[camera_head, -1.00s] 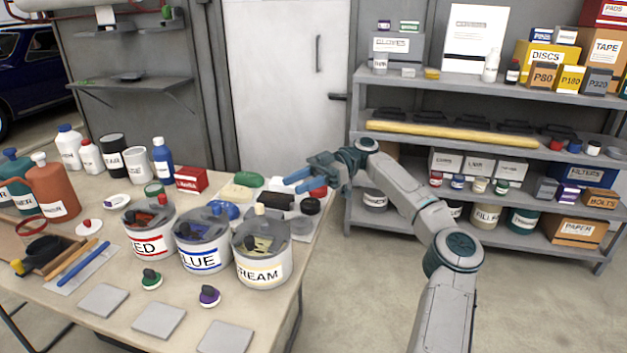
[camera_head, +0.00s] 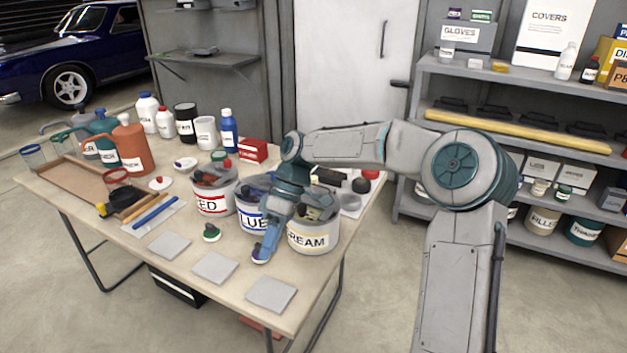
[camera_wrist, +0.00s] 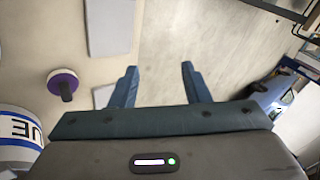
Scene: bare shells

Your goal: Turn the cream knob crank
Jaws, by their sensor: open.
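The can labelled CREAM (camera_head: 313,240) stands at the right of the table's row of paint cans. My gripper (camera_wrist: 159,68) is open and empty. In the head view it points down in front of the BLUE and CREAM cans, low over the table. A purple-topped knob (camera_wrist: 62,83) lies on the table left of my fingers in the wrist view. The BLUE can (camera_wrist: 20,128) is at that view's left edge.
The RED can (camera_head: 212,203) stands left of the BLUE can. A green knob (camera_head: 211,233) and grey square pads (camera_head: 271,294) lie in front. Bottles and tools fill the table's left and back. Shelves (camera_head: 520,130) stand at right; floor is open between.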

